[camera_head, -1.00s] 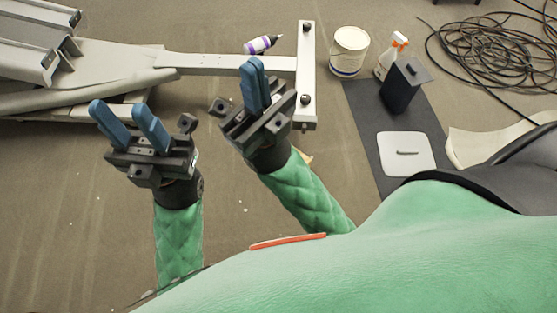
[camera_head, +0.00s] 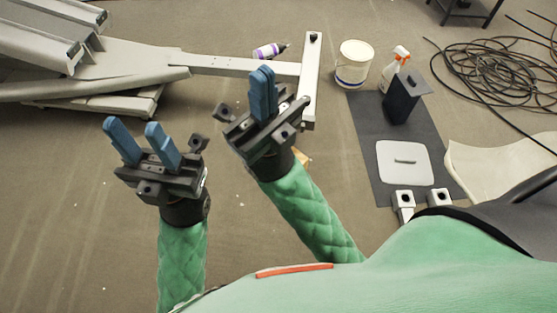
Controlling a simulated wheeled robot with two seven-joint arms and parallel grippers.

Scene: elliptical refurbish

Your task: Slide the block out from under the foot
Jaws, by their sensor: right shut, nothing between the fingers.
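The grey machine's foot (camera_head: 310,70) is a crossbar at the end of a long beam, in the upper middle of the head view. A small tan piece (camera_head: 302,157), perhaps the block, shows beside my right wrist, below the foot's near end. It is mostly hidden, and I cannot tell whether it touches the foot. My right gripper (camera_head: 263,72) has its blue fingers together and empty, just left of the crossbar and overlapping the beam's lower edge in the picture. My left gripper (camera_head: 130,125) is open and empty, further left over bare floor.
A purple-and-white bottle (camera_head: 268,51) lies by the beam. A white bucket (camera_head: 354,64), a spray bottle (camera_head: 395,68) and a dark bin (camera_head: 402,98) stand to the right, near a dark mat (camera_head: 365,125). Coiled cable (camera_head: 490,75) lies at far right. Floor at lower left is clear.

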